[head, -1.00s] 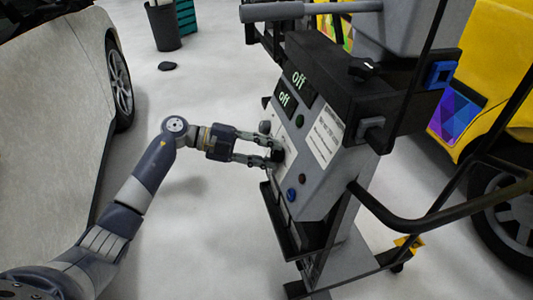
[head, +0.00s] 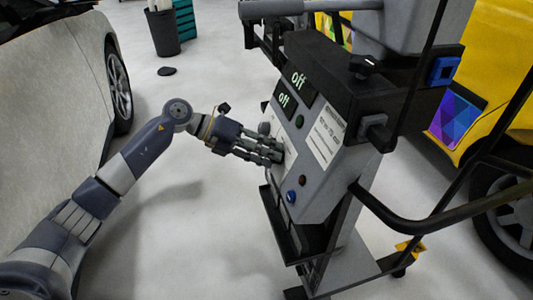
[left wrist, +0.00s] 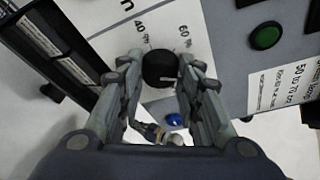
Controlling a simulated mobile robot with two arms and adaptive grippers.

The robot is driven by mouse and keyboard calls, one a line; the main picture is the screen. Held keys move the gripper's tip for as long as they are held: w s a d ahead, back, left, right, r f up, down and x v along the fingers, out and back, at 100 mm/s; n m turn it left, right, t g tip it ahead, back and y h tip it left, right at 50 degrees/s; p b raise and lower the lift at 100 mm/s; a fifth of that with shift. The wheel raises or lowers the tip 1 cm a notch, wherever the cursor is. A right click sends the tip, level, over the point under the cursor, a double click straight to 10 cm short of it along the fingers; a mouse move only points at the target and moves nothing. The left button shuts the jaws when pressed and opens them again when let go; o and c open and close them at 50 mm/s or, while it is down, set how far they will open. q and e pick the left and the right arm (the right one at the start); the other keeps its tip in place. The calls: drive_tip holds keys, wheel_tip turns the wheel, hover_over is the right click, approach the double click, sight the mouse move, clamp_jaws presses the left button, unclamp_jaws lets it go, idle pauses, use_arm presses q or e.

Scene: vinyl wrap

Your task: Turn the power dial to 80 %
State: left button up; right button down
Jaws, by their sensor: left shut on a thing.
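The black power dial (left wrist: 159,68) shows in the left wrist view, on a light panel with printed marks "40 %" and "60 %" beyond it. My left gripper (head: 276,150) is at the machine's sloped front panel, its fingers shut on the dial from both sides. In the head view the fingers hide the dial. I cannot read which mark the dial points at. Two small displays on the machine, an upper one (head: 298,79) and a lower one (head: 284,99), both read "off". My right gripper is not in view.
A green button (head: 299,122), a dark red button (head: 302,181) and a blue knob (head: 291,196) sit on the same panel. A black tubular handle (head: 430,222) sticks out to the right.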

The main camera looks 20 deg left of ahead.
use_arm(q)
drive_tip(key=shift+f, duration=0.1)
idle(0.3)
drive_tip(key=shift+s, duration=0.1)
drive_tip(key=o, duration=1.1)
drive_tip(key=shift+c, duration=0.2)
drive_tip(key=v, duration=1.2)
